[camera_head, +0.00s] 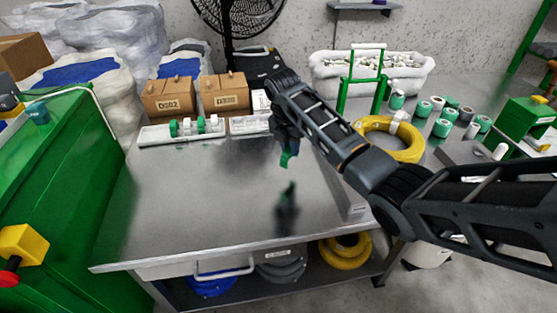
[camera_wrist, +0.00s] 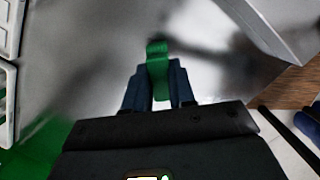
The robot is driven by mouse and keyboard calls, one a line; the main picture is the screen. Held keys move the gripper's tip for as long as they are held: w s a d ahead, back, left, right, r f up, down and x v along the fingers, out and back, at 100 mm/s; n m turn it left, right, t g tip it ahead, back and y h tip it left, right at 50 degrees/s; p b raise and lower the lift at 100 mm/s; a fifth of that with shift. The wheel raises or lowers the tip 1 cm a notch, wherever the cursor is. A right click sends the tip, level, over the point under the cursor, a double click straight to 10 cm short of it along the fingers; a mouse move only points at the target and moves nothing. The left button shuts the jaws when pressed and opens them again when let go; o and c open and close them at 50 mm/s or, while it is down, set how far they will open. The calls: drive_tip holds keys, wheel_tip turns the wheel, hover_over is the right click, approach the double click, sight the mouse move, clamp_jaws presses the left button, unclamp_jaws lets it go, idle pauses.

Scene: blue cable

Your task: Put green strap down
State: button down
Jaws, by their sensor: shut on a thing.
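A green strap (camera_wrist: 157,62) is held between the two fingers of my gripper (camera_wrist: 159,82) in the wrist view. In the head view the strap (camera_head: 285,159) hangs below my gripper (camera_head: 287,145), above the middle of the metal table (camera_head: 200,210). A dark reflection of the gripper shows on the tabletop below, with a gap between it and the strap. The upper part of the strap is hidden by the fingers.
White trays with green and white spools (camera_head: 182,130) stand at the table's back, before cardboard boxes (camera_head: 168,97). A yellow cable coil (camera_head: 408,150) and several green rolls (camera_head: 442,127) are at the right. The tabletop's front and left are clear.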

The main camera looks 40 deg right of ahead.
drive_tip(key=shift+w+a+f, duration=0.3)
drive_tip(key=shift+w+f, duration=0.1)
drive_tip(key=shift+f, duration=0.55)
drive_tip(key=shift+w+a+f, duration=0.3)
drive_tip(key=shift+w+f, duration=0.05)
drive_tip(key=shift+f, duration=0.65)
drive_tip(key=shift+w+a+f, duration=0.3)
drive_tip(key=shift+w+f, duration=0.1)
drive_tip(key=shift+f, duration=0.55)
drive_tip(key=shift+f, duration=0.15)
drive_tip(key=c, duration=0.9)
unclamp_jaws()
drive_tip(key=shift+c, duration=0.2)
wheel_tip(320, 180, up, 12)
drive_tip(key=a, duration=0.2)
drive_tip(key=shift+s+a, duration=0.15)
